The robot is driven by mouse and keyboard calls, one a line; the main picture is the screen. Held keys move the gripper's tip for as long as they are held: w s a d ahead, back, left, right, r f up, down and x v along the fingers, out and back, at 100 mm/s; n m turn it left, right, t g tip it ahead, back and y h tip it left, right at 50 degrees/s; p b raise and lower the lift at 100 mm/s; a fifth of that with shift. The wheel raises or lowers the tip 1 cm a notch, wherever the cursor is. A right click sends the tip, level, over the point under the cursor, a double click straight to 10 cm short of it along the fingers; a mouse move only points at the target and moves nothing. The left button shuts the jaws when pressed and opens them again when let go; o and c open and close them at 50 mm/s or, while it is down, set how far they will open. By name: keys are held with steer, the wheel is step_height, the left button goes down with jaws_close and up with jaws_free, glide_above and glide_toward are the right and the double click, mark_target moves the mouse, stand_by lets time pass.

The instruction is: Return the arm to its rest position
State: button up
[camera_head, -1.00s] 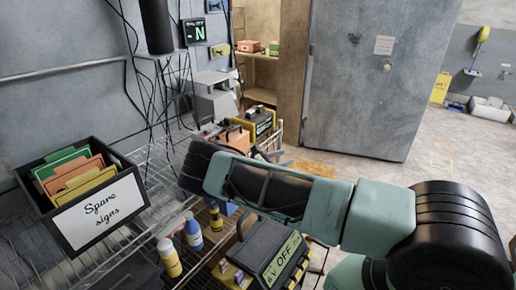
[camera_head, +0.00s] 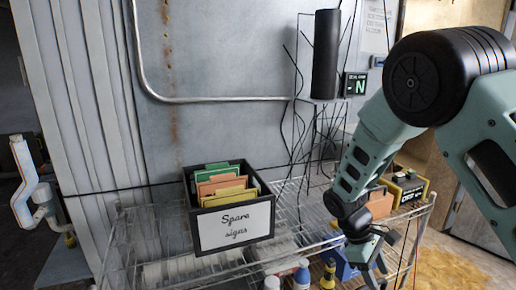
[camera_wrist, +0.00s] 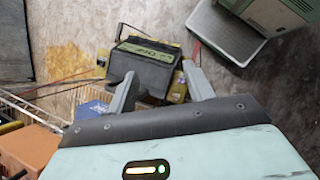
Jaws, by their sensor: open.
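My arm (camera_head: 365,165) reaches down from the upper right of the head view, over the right part of the wire rack. My gripper (camera_head: 372,272) points downward near the bottom edge there, close to a blue item (camera_head: 343,265). In the wrist view my gripper (camera_wrist: 160,90) has its two fingers spread apart with nothing held between them. A dark box with a green label (camera_wrist: 140,58) lies beyond the fingers, apart from them as far as I can tell.
A black "Spare signs" box (camera_head: 235,225) stands on the wire rack (camera_head: 150,240). Bottles (camera_head: 302,272) and a black-and-yellow unit (camera_head: 408,188) are near the arm. A wall pipe (camera_head: 220,99) runs behind. Floor (camera_head: 450,270) shows at lower right.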

steer(key=s+a+r+m+t+y+b, duration=0.1)
steer(key=s+a+r+y, duration=0.1)
steer(key=s+a+r, duration=0.3)
steer(key=s+a+r+t+y+b, duration=0.1)
steer(key=s+a+r+y, duration=0.15)
steer(key=s+a, duration=0.4)
steer(key=s+a+r+t+y+b, duration=0.1)
steer(key=s+a+r, duration=0.2)
steer(key=s, duration=0.9)
steer(key=shift+r+m, duration=0.15)
steer(key=shift+m, duration=0.15)
